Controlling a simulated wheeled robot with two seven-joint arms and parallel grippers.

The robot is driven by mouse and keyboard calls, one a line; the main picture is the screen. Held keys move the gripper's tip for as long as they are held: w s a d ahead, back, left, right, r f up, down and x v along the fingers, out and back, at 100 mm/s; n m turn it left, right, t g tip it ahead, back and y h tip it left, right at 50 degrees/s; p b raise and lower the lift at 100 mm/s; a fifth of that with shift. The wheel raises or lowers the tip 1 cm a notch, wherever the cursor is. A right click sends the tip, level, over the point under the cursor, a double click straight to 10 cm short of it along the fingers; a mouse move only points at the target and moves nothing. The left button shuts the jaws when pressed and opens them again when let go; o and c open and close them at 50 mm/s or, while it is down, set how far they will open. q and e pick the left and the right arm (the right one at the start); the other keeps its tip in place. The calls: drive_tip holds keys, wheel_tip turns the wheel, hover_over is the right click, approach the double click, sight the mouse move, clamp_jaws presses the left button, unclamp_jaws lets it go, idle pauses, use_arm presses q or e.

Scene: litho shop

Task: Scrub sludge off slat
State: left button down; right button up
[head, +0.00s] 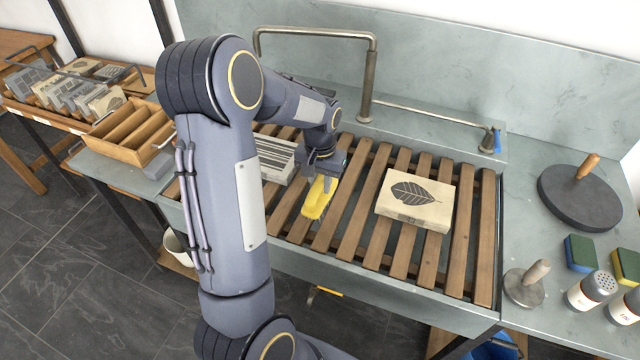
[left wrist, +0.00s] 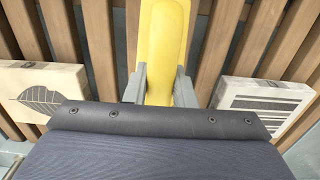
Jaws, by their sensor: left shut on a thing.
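My left gripper (head: 321,184) is shut on a yellow tool (head: 316,203), over the middle of the wooden slat rack (head: 454,250) across the sink. In the left wrist view, the gripper fingers (left wrist: 161,82) pinch the yellow body (left wrist: 165,35) from both sides. The tool's underside is hidden, so I cannot tell whether it touches a slat. I make out no clear sludge; my arm covers part of the left slats. My right gripper is not in view.
A leaf-patterned stone (head: 416,200) lies right of the tool, and a striped stone (head: 275,158) lies left. A tap (head: 368,85) stands behind. Sponges (head: 580,252), shakers (head: 590,290) and a round dark disc (head: 580,197) crowd the right counter. A wooden rack (head: 130,130) stands left.

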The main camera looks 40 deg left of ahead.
use_arm(q)
drive_tip(key=shift+r+p, duration=1.05)
drive_tip(key=shift+r, duration=0.6)
